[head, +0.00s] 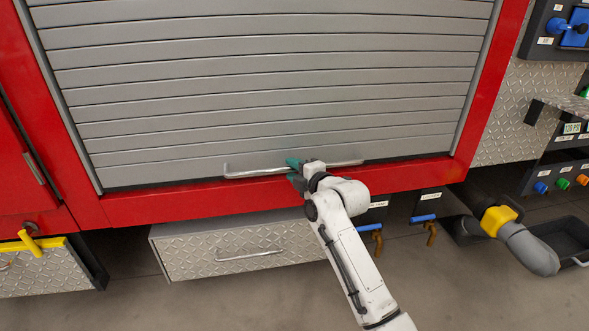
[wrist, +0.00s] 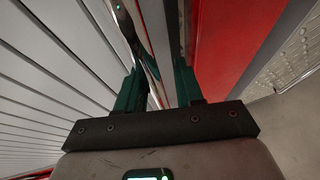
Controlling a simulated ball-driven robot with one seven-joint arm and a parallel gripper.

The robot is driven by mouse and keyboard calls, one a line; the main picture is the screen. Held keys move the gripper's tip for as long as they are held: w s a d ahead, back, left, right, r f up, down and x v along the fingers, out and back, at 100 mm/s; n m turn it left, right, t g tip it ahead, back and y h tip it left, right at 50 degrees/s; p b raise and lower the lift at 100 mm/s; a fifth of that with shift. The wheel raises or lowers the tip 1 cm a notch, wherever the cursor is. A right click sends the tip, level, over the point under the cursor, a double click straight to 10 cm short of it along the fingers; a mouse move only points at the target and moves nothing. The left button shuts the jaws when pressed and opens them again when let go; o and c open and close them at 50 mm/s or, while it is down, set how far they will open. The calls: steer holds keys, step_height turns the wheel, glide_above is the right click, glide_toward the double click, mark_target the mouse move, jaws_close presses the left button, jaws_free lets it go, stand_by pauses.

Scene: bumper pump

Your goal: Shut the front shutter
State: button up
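The front shutter (head: 270,90) is a grey slatted roller shutter in a red frame. It is down almost to the red sill, with a dark strip along its lower edge. A pale metal bar handle (head: 345,163) runs along its bottom. My gripper (head: 292,170) is at the middle of this bar, one teal finger above it and one below. In the wrist view the bar (wrist: 155,45) passes between the two spread fingers (wrist: 160,80), and the gripper looks open around it. Contact with the bar is unclear.
Below the red sill (head: 200,202) is a diamond-plate drawer (head: 215,248) with its own handle. Blue-handled valves (head: 423,218), a grey hose with a yellow collar (head: 497,220) and a black tray (head: 565,240) are at the right. Bare floor shows in front.

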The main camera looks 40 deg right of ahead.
steer(key=shift+o, duration=1.2)
steer(key=shift+f, duration=0.2)
steer(key=shift+r, duration=0.15)
steer(key=shift+s, duration=0.1)
steer(key=shift+s+r, duration=0.15)
steer(key=shift+s, duration=0.15)
steer(key=p+v, duration=0.3)
steer(key=v, duration=0.7)
